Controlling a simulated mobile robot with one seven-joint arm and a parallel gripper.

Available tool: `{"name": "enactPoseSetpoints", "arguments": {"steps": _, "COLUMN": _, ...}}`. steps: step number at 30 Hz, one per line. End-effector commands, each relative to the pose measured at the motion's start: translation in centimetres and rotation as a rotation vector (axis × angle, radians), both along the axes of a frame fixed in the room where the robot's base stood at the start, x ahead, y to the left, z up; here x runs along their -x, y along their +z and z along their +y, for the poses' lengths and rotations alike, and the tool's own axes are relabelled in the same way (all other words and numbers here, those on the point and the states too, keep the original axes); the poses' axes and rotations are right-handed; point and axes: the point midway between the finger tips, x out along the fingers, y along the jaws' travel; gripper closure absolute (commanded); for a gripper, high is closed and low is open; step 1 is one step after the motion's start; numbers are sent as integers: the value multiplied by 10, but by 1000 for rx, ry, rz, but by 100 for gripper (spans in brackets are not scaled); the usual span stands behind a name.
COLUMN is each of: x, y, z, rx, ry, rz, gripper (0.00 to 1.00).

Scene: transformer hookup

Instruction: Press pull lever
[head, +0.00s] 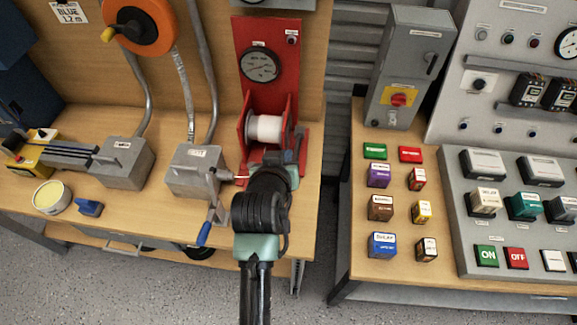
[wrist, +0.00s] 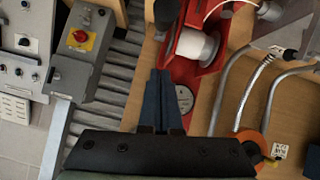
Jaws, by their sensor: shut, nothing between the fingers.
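A red stand (head: 272,45) with a round gauge (head: 259,65) and a white spool (head: 264,128) stands at the bench's right end. My gripper (head: 298,136) is at the stand's right side, in front of its base. In the wrist view, its two dark blue fingers (wrist: 162,98) are together and empty, beside the red stand (wrist: 180,70) and white spool (wrist: 197,47). A dark rounded knob (wrist: 166,12) shows beyond the fingertips; it may be the pull lever, but I cannot tell. My arm hides part of the stand's base in the head view. No contact is clear.
A grey box (head: 195,172) with a blue-handled crank (head: 205,232) stands left of my arm. An orange reel (head: 150,25) hangs above. A second bench at right holds coloured blocks (head: 382,245) and a grey switch box (head: 412,60). A gap separates the benches.

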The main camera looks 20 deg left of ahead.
Motion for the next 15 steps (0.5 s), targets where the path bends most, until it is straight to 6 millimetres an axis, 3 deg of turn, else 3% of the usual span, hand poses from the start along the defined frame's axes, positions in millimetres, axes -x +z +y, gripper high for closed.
{"name": "enactPoseSetpoints", "arguments": {"steps": 3, "x": -10, "y": -11, "z": 2, "rx": 2, "ry": 1, "rz": 4, "gripper": 100}}
{"name": "enactPoseSetpoints", "arguments": {"steps": 9, "x": 0, "y": -35, "z": -6, "rx": 2, "ry": 2, "rz": 2, "gripper": 100}}
{"name": "enactPoseSetpoints", "arguments": {"steps": 15, "x": 2, "y": -44, "z": -9, "rx": 1, "ry": 1, "rz": 0, "gripper": 100}}
